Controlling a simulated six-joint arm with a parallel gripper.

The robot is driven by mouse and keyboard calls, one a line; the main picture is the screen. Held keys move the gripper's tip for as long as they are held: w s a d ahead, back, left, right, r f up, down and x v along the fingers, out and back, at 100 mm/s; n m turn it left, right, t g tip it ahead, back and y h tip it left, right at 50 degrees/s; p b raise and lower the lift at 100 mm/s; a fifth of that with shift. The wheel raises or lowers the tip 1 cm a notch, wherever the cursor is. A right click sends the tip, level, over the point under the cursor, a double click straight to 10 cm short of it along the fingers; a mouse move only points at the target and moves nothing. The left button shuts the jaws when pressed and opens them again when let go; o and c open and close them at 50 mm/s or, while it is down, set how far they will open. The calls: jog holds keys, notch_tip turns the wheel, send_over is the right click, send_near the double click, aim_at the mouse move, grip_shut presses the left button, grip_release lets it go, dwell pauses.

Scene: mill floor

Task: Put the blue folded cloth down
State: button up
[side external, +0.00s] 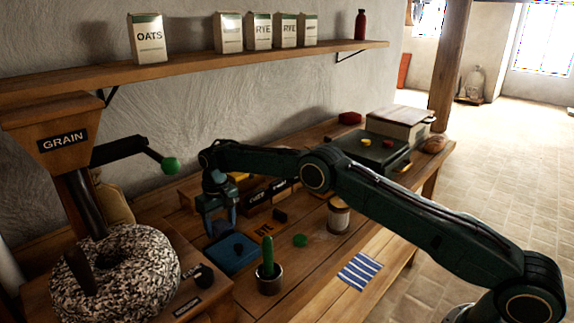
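My gripper (220,224) points down over the left part of the bench, just above a flat dark blue thing (226,262). The flat blue thing has a small dark object on it; I cannot tell if it is a cloth or a tray. Bluish surfaces show at my fingers, and I cannot tell whether they are the fingers or a blue cloth between them. The fingers are small and dark here, so their opening is unclear. A blue-and-white striped cloth (360,270) lies flat near the front edge of the bench, well to the right of my gripper.
A grain mill with a speckled millstone (125,275) is at left. A shelf (200,67) hangs above.

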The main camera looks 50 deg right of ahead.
aim_at(220, 224)
jog(key=shift+r, duration=0.15)
notch_tip(220, 224, up, 12)
dwell(1.0)
jog(key=shift+r, duration=0.1)
dwell(0.5)
